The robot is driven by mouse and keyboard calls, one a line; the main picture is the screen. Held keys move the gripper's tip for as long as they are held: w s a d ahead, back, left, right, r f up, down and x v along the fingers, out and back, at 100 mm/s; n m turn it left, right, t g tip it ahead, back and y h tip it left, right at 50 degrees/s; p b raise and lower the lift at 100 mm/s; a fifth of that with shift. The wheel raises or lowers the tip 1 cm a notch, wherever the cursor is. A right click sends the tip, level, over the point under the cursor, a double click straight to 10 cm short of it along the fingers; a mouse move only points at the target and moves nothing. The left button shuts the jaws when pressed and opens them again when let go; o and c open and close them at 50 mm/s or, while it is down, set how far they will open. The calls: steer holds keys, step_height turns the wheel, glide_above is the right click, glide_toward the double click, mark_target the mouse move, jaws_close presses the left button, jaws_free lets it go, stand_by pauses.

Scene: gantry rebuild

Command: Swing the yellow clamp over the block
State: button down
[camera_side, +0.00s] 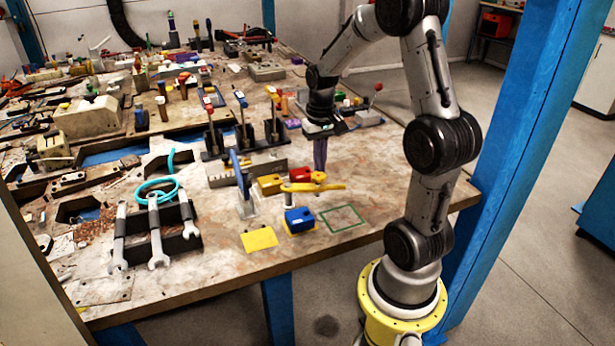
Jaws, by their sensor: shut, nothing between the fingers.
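The yellow clamp (320,187) is a long flat arm lying roughly level, its free end pointing right over the table. Its left end is beside a small yellow block (269,185). A red block (299,174) sits just behind the clamp. A blue block (298,219) stands in front of it, nearer the table's front edge, with the clamp arm not over its top. My gripper (320,168) points down behind the clamp, close to the red block's right side. Its fingers are shut and empty. Whether the fingertips touch anything cannot be told.
A yellow square (259,239) and a green outlined square (342,218) lie flat near the front edge. Wrenches in a dark rack (188,243) lie farther left. Toggle clamps (243,135) stand behind. The front right tabletop is clear.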

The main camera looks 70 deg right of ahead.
mark_target(323, 178)
steer(key=shift+s+a, duration=0.45)
steer(key=shift+a, duration=0.15)
steer(key=shift+s+a, duration=0.4)
steer(key=shift+a, duration=0.3)
steer(key=shift+s+a, duration=0.25)
steer(key=shift+a, duration=0.4)
stand_by(0.4)
steer(key=shift+s+a, duration=0.15)
steer(key=shift+a, duration=0.45)
